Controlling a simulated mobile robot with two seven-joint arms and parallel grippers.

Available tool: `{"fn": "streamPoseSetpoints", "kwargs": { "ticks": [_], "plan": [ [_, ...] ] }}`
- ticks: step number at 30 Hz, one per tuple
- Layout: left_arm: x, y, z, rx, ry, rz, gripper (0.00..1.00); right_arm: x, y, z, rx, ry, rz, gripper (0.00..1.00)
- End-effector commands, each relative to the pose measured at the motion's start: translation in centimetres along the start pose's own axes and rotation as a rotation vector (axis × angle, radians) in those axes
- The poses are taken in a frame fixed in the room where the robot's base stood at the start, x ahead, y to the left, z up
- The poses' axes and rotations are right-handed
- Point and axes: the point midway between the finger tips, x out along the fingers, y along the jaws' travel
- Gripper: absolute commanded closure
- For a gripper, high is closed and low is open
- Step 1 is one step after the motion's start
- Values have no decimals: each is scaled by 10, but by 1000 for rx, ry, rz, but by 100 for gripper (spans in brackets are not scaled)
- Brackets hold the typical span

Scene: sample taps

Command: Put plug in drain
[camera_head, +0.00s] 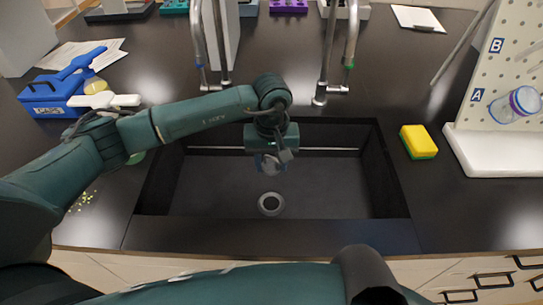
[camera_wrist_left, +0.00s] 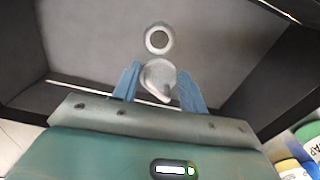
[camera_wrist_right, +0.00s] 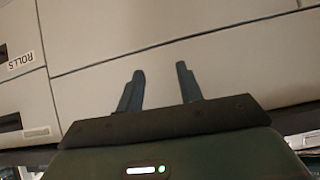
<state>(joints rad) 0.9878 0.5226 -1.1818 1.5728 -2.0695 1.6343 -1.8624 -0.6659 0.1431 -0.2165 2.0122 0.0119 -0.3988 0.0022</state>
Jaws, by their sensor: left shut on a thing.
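My left gripper (camera_wrist_left: 157,88) is shut on the plug (camera_wrist_left: 158,76), a pale grey round piece held between its blue fingers. In the head view the left gripper (camera_head: 268,163) hangs inside the black sink, and the plug is mostly hidden there by the fingers. The drain (camera_head: 271,203) is a light ring with a dark hole in the sink floor. It also shows in the left wrist view (camera_wrist_left: 159,39), just beyond the plug and apart from it. My right gripper (camera_wrist_right: 158,90) is open and empty, in front of the cabinet drawers.
The black sink (camera_head: 330,219) has walls around the left gripper. Two metal taps (camera_head: 322,92) stand behind it. A yellow and green sponge (camera_head: 418,141) lies right of the sink, beside a white pegboard base (camera_head: 500,152). A blue box (camera_head: 50,97) stands at left.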

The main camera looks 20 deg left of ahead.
Motion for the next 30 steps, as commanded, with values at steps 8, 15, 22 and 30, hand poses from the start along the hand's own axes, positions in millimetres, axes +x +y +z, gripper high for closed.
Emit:
{"fn": "streamPoseSetpoints", "kwargs": {
  "ticks": [8, 15, 22, 30],
  "plan": [
    [31, 0, 0, -2, -1, -1, 80, 6, -3, 3, -15, 23, -16, 64],
    [55, 0, 0, -1, -1, 1, 80, 10, -11, 4, -20, 43, -35, 64],
    [78, 0, 0, -2, -2, 0, 80, 14, -13, 3, -23, 68, -44, 64],
    [105, 0, 0, -1, -2, 1, 80, 19, -16, 3, -30, 94, -57, 64]
  ]
}}
